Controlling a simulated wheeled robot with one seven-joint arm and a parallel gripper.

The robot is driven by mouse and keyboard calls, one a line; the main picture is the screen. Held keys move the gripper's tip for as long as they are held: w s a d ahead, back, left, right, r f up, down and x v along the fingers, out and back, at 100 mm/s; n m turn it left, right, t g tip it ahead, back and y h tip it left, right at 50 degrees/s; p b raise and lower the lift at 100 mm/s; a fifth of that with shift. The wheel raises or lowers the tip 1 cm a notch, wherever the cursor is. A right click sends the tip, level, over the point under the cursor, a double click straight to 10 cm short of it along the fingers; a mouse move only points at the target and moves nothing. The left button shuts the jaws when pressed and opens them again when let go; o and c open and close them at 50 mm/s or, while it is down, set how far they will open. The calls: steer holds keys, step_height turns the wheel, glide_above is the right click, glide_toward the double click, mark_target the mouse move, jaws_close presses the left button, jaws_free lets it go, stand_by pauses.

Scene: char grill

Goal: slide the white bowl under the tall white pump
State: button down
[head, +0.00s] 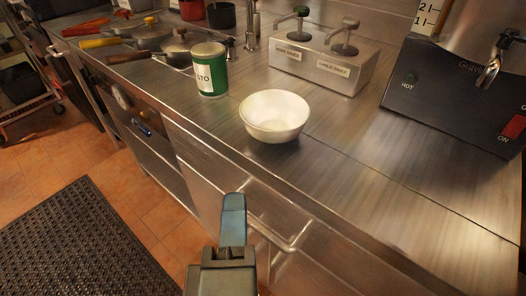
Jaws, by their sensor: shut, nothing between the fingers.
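The white bowl (274,116) stands upright and looks empty on the steel counter, close to its front edge. A steel two-pump dispenser (318,67) with labels on its front stands behind and to the right of the bowl. Its right pump (345,38) has a pale grey-white head, and its left pump (295,24) has a dark green head. The bowl is apart from the dispenser. My gripper (234,205) is shut and empty, in front of the counter's edge and nearer to me than the bowl. It touches nothing that I can see.
A green can (210,70) stands left of the bowl. A dark warmer (458,90) with a tap and red switch is at the right. A handle bar (285,238) juts from the counter front. The counter right of the bowl is clear.

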steer(key=p, duration=0.2)
glide_toward(255, 129)
steer(key=w+a, duration=0.3)
steer(key=w, duration=0.1)
steer(key=shift+w+d, duration=1.15)
steer(key=shift+w, duration=0.05)
steer(key=shift+r, duration=0.1)
steer(key=w+d+p, duration=0.2)
steer(key=w+d, duration=0.1)
steer(key=w+d+p, duration=0.2)
steer(key=w+d, duration=0.1)
steer(key=w, duration=0.1)
steer(key=w+d+p, duration=0.2)
steer(key=w+d, duration=0.1)
steer(key=w, duration=0.1)
steer(key=shift+d, duration=0.15)
steer(key=shift+d, duration=0.1)
